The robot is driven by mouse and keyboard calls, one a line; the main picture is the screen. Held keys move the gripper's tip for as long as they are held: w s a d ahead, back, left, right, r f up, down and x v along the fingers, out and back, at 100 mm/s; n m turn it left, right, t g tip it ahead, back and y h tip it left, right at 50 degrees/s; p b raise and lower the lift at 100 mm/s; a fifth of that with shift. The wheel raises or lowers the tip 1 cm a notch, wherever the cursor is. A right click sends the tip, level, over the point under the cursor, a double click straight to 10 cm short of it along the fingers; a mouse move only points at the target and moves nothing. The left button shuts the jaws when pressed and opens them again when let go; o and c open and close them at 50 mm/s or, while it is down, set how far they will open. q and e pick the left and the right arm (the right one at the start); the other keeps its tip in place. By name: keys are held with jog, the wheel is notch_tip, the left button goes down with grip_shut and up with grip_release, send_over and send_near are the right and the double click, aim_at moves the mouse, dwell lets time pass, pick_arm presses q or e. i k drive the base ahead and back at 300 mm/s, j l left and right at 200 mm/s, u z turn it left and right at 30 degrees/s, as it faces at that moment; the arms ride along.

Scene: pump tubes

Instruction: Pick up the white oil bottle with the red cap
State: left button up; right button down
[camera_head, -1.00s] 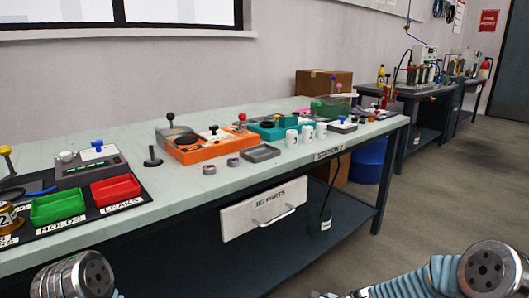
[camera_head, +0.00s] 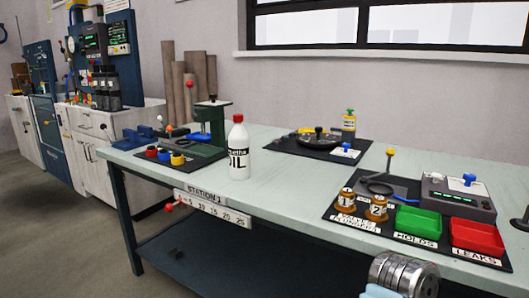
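The white oil bottle (camera_head: 239,155) with a red cap stands upright on the light green workbench (camera_head: 285,182), left of the picture's middle and close to the bench's front edge. Black lettering ending in "IL" shows on its side. Nothing covers it. Neither of my grippers is in view. Only a round metal link of one of my arms shows at the bottom right, below the bench's front edge and well apart from the bottle.
A green press (camera_head: 212,122) stands just behind and left of the bottle, with small coloured cups in front. A black mat (camera_head: 290,148) with a dark round device lies to the right. Green (camera_head: 418,224) and red (camera_head: 477,236) trays are farther right. Bench space right of the bottle is clear.

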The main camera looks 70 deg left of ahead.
aim_at(239, 139)
jog(key=u, duration=2.5)
jog(key=i+j, duration=0.1)
jog(key=j, duration=0.75)
jog(key=i+j, duration=0.15)
jog(key=j, duration=0.3)
